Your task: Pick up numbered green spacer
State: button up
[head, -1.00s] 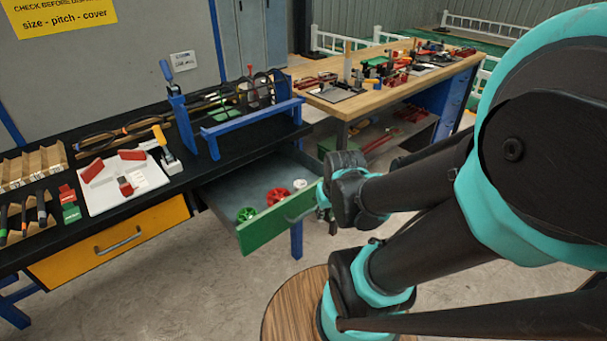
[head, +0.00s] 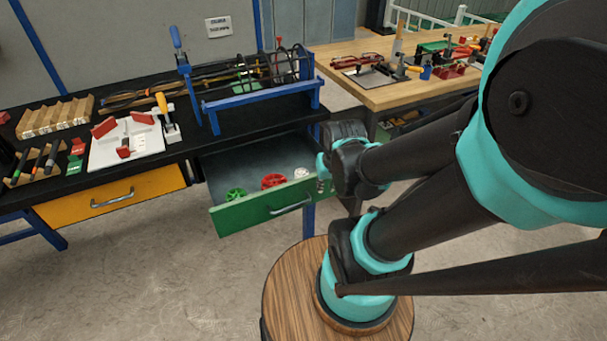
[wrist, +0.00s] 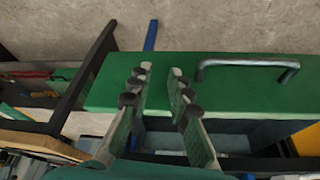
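The green spacer (head: 236,194) is a spoked wheel shape lying in the open drawer, at the left behind its green front (head: 262,207). Its number cannot be read. A red spacer (head: 273,181) and a white one (head: 301,173) lie in the same drawer to its right. In the wrist view my gripper (wrist: 159,77) is open and empty, its two fingers apart over the green drawer front (wrist: 225,95). No spacer can be made out in the wrist view. In the head view my arm's end is by the drawer's right side, its fingers mostly hidden.
The black workbench (head: 75,205) carries a rebar cage in a blue jig (head: 260,99), a white board (head: 125,145) with red blocks, and wooden strips (head: 55,117). A shut yellow drawer (head: 110,198) is left. A wooden table (head: 400,92) with tools stands behind right.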

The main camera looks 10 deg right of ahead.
aim_at(233, 195)
jog(key=k+j+z, duration=0.1)
jog(key=j+z, duration=0.2)
jog(key=j, duration=0.15)
jog(key=k+j+z, duration=0.25)
jog(key=j, duration=0.2)
jog(key=k+j, duration=0.1)
jog(key=j, duration=0.85)
